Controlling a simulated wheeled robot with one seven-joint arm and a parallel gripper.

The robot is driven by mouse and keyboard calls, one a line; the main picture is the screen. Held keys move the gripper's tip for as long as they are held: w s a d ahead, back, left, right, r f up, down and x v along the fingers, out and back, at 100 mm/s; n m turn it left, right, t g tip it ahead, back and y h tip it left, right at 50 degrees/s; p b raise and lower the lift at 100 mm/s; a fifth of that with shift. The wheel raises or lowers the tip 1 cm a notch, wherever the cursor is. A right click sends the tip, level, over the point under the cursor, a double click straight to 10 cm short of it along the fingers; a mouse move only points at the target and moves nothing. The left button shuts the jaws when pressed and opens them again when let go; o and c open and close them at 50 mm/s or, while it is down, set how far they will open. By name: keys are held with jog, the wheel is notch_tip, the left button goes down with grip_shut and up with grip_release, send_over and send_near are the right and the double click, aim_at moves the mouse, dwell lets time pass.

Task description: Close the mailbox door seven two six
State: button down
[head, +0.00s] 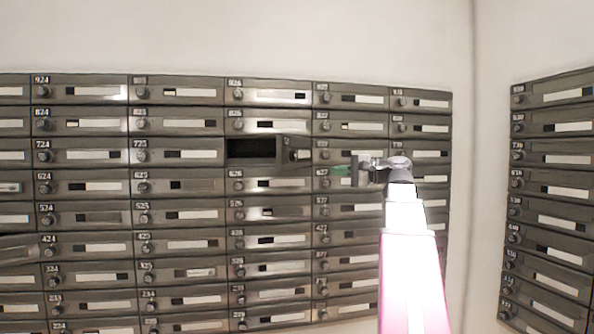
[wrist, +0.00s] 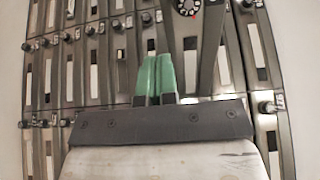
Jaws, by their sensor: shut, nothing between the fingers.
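Mailbox seven two six is the dark open compartment (head: 252,149) in the upper middle of the wall in the head view. Its door (head: 285,143) is swung out at the right side of the opening, with a round lock near its outer end. My gripper (head: 340,170) is to the right of the door and slightly lower, with its green fingertips together and empty. In the wrist view my gripper (wrist: 158,77) shows shut in front of the boxes. A nearer grey panel with a round lock (wrist: 187,7) at the top looks like the open door; contact cannot be told.
Rows of closed mailboxes (head: 180,155) with locks and labels surround the opening. Another bank of mailboxes (head: 553,200) stands on the right wall. A door at the far left (head: 15,246) looks slightly ajar. The space in front of the boxes left of my gripper looks clear.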

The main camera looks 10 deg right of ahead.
send_near(288, 168)
jog(key=x, duration=0.7)
jog(key=shift+w+a, duration=0.2)
jog(key=shift+w, duration=0.05)
dwell(0.5)
jog(key=shift+w+a+t, duration=0.1)
jog(key=shift+a+t, duration=0.2)
jog(key=shift+a, duration=0.1)
jog(key=w+a+m+t+h, duration=0.7)
jog(key=w+a+h, duration=0.2)
jog(key=w+a, duration=0.7)
jog(key=shift+w+m, duration=0.4)
jog(key=shift+w, duration=1.9)
